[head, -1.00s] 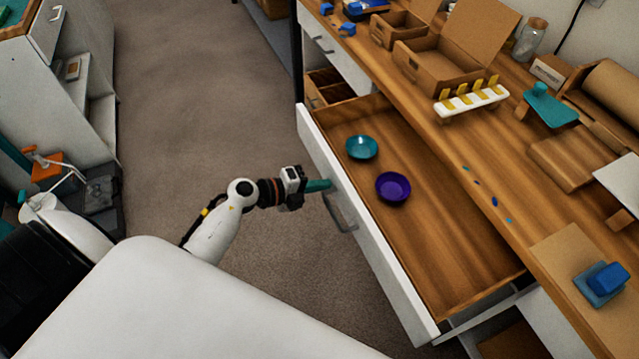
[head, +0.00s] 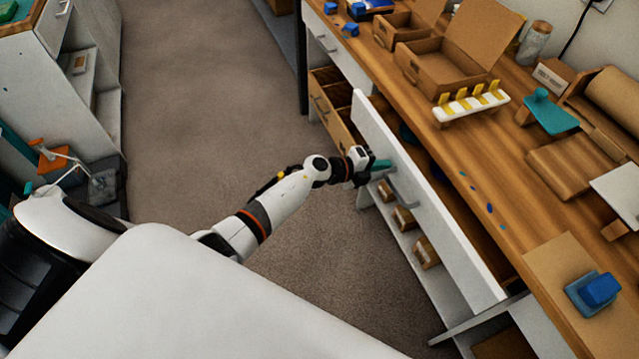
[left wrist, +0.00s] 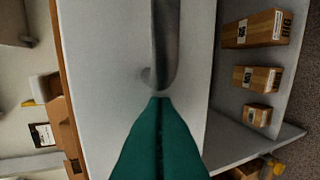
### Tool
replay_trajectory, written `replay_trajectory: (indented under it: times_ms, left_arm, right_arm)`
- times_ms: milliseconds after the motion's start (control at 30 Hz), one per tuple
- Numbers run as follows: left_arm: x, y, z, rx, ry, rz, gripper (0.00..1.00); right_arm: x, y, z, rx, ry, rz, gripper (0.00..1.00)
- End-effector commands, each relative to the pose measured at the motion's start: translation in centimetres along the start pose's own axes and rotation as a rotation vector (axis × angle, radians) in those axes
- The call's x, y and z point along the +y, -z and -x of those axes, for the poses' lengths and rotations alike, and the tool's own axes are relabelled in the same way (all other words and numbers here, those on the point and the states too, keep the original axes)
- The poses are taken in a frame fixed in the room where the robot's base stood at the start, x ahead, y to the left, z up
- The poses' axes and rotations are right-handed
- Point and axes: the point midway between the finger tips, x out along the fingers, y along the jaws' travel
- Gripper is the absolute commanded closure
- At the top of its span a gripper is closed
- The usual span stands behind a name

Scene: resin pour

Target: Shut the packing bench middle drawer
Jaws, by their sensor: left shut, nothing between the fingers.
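The packing bench middle drawer has a long white front (head: 440,215) with a grey bar handle (head: 403,193). It stands partly out from under the wooden bench top (head: 470,170), with a narrow dark gap behind the front. My left gripper (head: 384,164) has teal fingers, shut and empty, at the drawer front beside the handle. In the left wrist view the shut fingertips (left wrist: 160,100) lie over the white front at the handle (left wrist: 164,45). My right gripper is not in view.
A wooden drawer (head: 330,110) stands open left of the middle drawer. Small cardboard boxes (head: 424,252) sit on a shelf below. The bench top holds an open carton (head: 440,70), a white strip with yellow clips (head: 470,104) and a blue block (head: 598,290). Carpet (head: 210,100) is clear to the left.

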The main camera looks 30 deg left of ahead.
Motion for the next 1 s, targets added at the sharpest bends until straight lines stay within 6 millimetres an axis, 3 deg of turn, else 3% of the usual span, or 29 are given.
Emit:
replay_trajectory:
  times_ms: [33, 200, 400, 1000]
  left_arm:
    - [0.4, 0.0, -1.4, -0.002, -0.002, -0.001, 1.00]
    - [1.2, 0.0, -4.5, -0.002, -0.001, -0.001, 1.00]
    - [2.0, 0.0, -6.8, -0.001, -0.001, 0.000, 1.00]
    - [2.8, 0.0, -7.9, 0.001, -0.006, 0.000, 1.00]
  right_arm:
    - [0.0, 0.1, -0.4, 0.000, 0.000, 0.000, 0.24]
    - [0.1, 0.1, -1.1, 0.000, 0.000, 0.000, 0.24]
    - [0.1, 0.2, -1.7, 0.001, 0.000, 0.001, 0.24]
    - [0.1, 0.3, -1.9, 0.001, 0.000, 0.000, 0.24]
